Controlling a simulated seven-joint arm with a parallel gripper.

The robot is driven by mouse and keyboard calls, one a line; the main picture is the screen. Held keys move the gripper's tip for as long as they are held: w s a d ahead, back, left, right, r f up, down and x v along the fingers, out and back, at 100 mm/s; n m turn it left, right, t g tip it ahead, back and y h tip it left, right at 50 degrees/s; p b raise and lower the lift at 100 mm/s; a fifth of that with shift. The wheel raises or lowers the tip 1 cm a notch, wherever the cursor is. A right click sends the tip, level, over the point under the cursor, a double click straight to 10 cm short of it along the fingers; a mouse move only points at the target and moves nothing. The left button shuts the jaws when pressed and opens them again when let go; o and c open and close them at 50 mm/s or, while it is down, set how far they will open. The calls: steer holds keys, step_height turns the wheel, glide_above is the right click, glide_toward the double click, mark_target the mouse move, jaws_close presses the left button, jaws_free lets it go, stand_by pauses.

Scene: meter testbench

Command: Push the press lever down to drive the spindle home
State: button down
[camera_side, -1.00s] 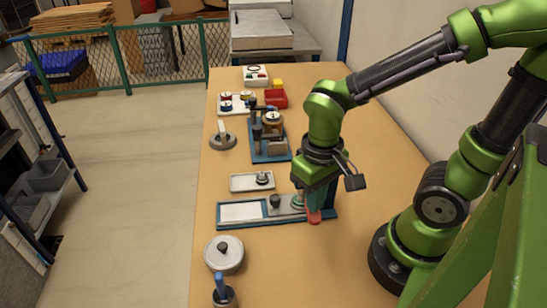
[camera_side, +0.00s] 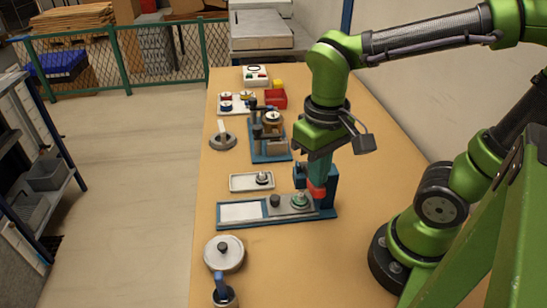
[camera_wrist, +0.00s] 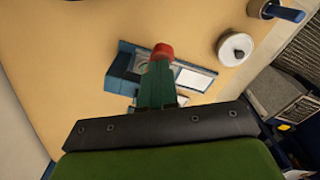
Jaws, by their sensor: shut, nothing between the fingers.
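My gripper (camera_side: 317,190) hangs over the right end of a blue-edged fixture (camera_side: 228,224), its teal fingers shut and empty, pointing down with a red tip. In the wrist view the shut fingers (camera_wrist: 161,52) cover part of the fixture. A dark blue upright (camera_side: 329,190) stands at the fixture's right end, partly behind the fingers. A round green-rimmed part (camera_side: 299,200) sits on the fixture's grey plate, left of the fingertips and apart from them. A dark knob (camera_side: 275,201) stands left of it. I cannot clearly make out a press lever.
A small tray (camera_side: 240,183) with a round part lies behind the fixture. Farther back stands a blue-based station (camera_side: 257,157) with posts. A lidded round pot (camera_side: 223,254) stands in front. The table to the right is clear.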

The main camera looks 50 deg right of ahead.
steer(key=shift+r, duration=3.05)
steer(key=shift+w+d+f+n+t+y, duration=0.2)
steer(key=shift+w+f+t, duration=0.1)
steer(key=shift+w+t, duration=0.25)
steer(key=shift+w+d+f+n+t+y, duration=0.15)
steer(key=shift+w+f+t, duration=0.15)
steer(key=shift+w+t, duration=0.2)
steer(key=shift+w+d+r+m+t+y, duration=0.1)
steer(key=shift+w+d+m+t+y, duration=0.15)
steer(key=shift+d+t, duration=0.55)
steer(key=shift+w+d+r+m+t+y, duration=0.1)
steer(key=shift+w+d+m+t+y, duration=0.15)
steer(key=shift+d+t, duration=0.5)
steer(key=shift+w+d+r+m+t+y, duration=0.15)
steer(key=shift+w+d+m+t, duration=0.15)
steer(key=shift+d+t, duration=0.5)
